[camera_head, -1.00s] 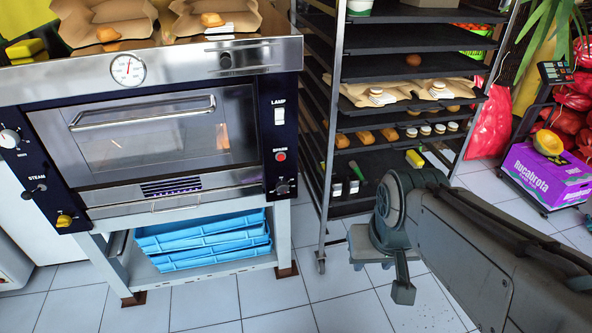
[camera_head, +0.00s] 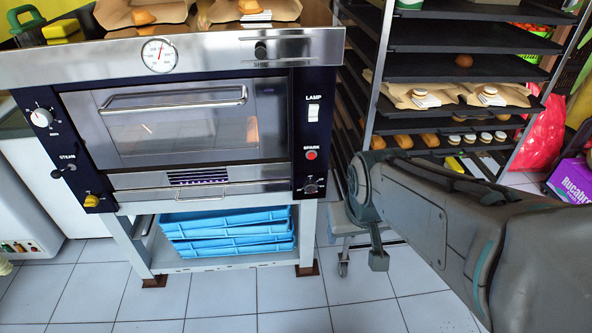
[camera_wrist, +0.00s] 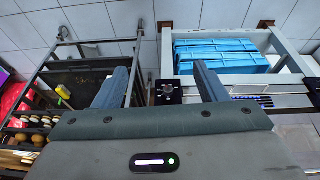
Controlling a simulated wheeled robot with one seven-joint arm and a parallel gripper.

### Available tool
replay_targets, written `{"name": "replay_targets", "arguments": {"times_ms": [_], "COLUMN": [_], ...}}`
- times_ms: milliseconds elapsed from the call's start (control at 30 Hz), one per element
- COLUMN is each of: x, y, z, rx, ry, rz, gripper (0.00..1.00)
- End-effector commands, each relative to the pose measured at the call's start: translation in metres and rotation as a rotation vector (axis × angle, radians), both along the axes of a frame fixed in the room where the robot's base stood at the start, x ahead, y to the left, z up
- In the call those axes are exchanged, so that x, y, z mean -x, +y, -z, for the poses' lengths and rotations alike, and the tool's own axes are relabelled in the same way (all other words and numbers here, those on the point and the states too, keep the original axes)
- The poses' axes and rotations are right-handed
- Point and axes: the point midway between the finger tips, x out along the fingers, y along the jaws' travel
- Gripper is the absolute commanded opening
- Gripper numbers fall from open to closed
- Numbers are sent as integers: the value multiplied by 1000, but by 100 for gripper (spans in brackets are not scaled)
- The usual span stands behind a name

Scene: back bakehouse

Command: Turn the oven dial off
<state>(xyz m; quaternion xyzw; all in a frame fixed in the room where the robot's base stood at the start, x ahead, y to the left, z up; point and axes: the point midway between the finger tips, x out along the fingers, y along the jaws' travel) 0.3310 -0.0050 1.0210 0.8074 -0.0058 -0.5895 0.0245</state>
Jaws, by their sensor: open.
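The oven (camera_head: 180,125) stands at left centre in the head view, its door shut. A white dial (camera_head: 41,117) is at the upper left of its front, with a steam knob (camera_head: 57,173) and a yellow knob (camera_head: 91,200) below. A black dial (camera_head: 311,187) sits low on the right panel, under the lamp switch (camera_head: 313,113) and red spark button (camera_head: 311,155). I cannot tell which one is the oven dial. In the wrist view, my gripper (camera_wrist: 162,80) is open and empty. The black dial (camera_wrist: 168,90) shows between its fingers, beyond them and apart.
Blue trays (camera_head: 230,245) are stacked under the oven. Paper bags with bread (camera_head: 145,15) lie on top. A purple box (camera_head: 572,180) is at far right. The front floor is clear.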

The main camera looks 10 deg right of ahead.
Motion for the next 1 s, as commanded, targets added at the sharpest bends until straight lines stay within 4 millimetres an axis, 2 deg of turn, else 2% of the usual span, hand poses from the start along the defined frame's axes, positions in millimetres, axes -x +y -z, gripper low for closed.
{"name": "replay_targets", "arguments": {"times_ms": [33, 200, 500, 800, 1000], "x": [-16, -78, -170, -236, -268], "y": [-3, -5, 4, 23, 32], "z": [18, 67, 161, 250, 292], "rx": [16, 60, 38, -90, -197], "ry": [-11, -100, -285, -535, -745], "rz": [-13, -96, -251, -317, -275], "gripper": [66, 66, 66, 66, 66]}}
